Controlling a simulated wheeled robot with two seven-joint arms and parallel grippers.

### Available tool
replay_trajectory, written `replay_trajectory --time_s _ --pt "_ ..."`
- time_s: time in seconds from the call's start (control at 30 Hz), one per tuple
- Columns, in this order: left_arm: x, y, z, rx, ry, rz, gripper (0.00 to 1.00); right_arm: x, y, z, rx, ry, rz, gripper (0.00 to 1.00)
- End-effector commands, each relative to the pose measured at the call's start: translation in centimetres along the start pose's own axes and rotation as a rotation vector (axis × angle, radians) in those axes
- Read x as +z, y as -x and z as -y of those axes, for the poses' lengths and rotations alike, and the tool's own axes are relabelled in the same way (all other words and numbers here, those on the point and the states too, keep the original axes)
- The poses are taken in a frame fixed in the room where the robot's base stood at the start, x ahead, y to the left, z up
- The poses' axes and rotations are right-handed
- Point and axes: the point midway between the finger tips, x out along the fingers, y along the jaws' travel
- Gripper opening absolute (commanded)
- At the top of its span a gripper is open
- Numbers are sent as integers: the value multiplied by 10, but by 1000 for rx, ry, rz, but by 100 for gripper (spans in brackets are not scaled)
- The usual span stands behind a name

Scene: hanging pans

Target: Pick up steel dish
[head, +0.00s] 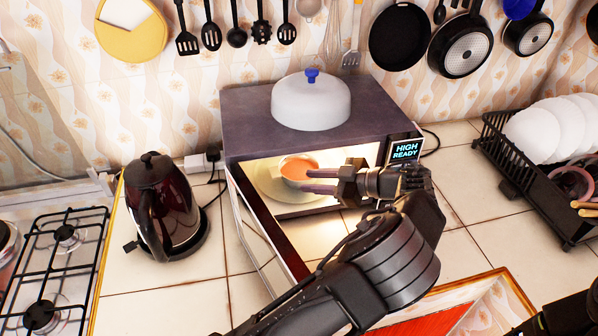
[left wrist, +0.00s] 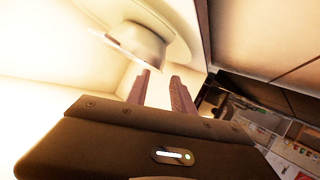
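The steel dish (head: 299,168), a small round bowl with orange contents, sits on a round glass plate (head: 265,187) inside the open, lit microwave. In the left wrist view the dish (left wrist: 143,47) and the plate (left wrist: 183,45) show at the top, washed out by bright light. My left gripper (head: 309,181) reaches into the microwave opening from the right. Its two fingers are parted with nothing between them, and their tips are close to the dish's right side. In the left wrist view the left gripper (left wrist: 162,80) points towards the dish.
The microwave (head: 240,133) carries a white domed lid (head: 311,103) with a blue knob on top. Its open door hangs on the left of the opening. A dark red kettle (head: 163,205) and a gas stove (head: 58,260) stand left. A dish rack (head: 505,150) stands right.

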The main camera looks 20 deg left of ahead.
Motion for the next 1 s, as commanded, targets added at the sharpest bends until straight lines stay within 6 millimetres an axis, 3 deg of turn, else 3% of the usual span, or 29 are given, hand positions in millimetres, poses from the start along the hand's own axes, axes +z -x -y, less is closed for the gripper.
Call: replay_trajectory --time_s 0.27,0.63,1.0 --pt "0 -3 0 -1 -1 0 29 0 1 0 0 0 0 36" --pt "-2 -48 0 -2 -2 -2 29 2 16 5 6 -4 5 36" --pt "1 -52 0 1 0 0 29 2 16 4 6 -4 5 36"
